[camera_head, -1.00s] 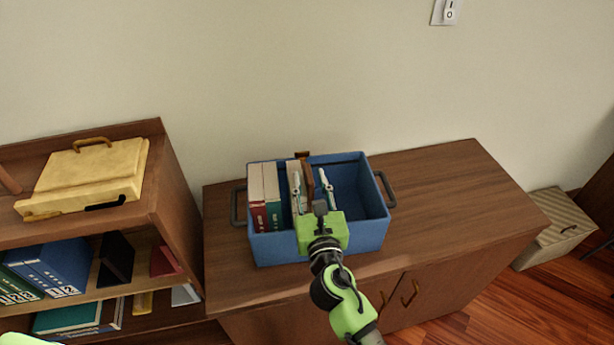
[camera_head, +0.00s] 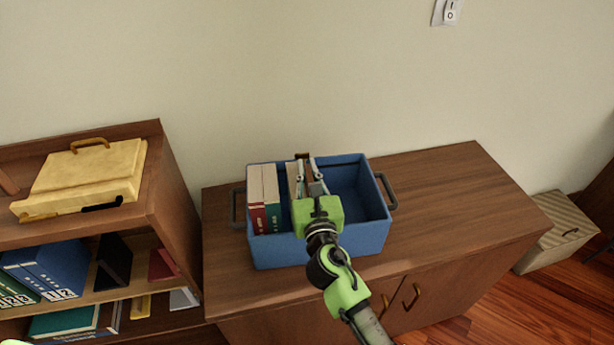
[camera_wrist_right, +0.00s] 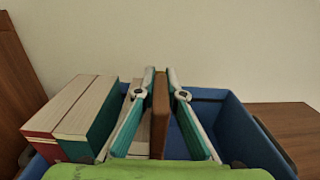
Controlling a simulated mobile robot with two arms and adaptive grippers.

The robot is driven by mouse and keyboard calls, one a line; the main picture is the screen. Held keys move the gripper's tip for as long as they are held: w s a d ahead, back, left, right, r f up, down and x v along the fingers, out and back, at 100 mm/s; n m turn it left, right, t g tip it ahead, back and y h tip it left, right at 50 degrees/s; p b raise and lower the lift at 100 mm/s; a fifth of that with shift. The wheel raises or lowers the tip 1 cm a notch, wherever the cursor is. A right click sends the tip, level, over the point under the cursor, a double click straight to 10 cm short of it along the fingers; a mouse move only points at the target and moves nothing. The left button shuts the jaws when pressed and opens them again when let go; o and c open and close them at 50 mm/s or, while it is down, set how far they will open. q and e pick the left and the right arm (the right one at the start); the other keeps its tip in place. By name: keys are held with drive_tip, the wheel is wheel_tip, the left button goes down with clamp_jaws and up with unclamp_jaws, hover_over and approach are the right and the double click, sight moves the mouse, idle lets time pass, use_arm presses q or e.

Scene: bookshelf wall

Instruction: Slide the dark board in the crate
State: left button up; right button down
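The blue crate (camera_head: 345,238) stands on the wooden cabinet. The dark brown board (camera_wrist_right: 160,115) stands upright in it, right of a pale book (camera_wrist_right: 138,130). My right gripper (camera_head: 307,170) reaches into the crate from the front. In the right wrist view, its two fingers (camera_wrist_right: 160,85) lie along both sides of the board and appear to touch it near the tips. The board's lower part is hidden.
A red book (camera_head: 256,195) and a teal book (camera_head: 272,195) stand at the crate's left end. The crate's right part is empty. A shelf (camera_head: 180,220) with a yellow case (camera_head: 85,178) stands left. The cabinet top (camera_head: 450,195) is clear at right.

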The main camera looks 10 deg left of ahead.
drive_tip(key=shift+d, duration=0.1)
drive_tip(key=w+d+p, duration=0.2)
drive_tip(key=d, duration=0.5)
drive_tip(key=shift+w+d, duration=0.15)
idle(0.6)
drive_tip(key=c, duration=2)
unclamp_jaws()
drive_tip(key=shift+o, duration=0.2)
drive_tip(key=v, duration=1.2)
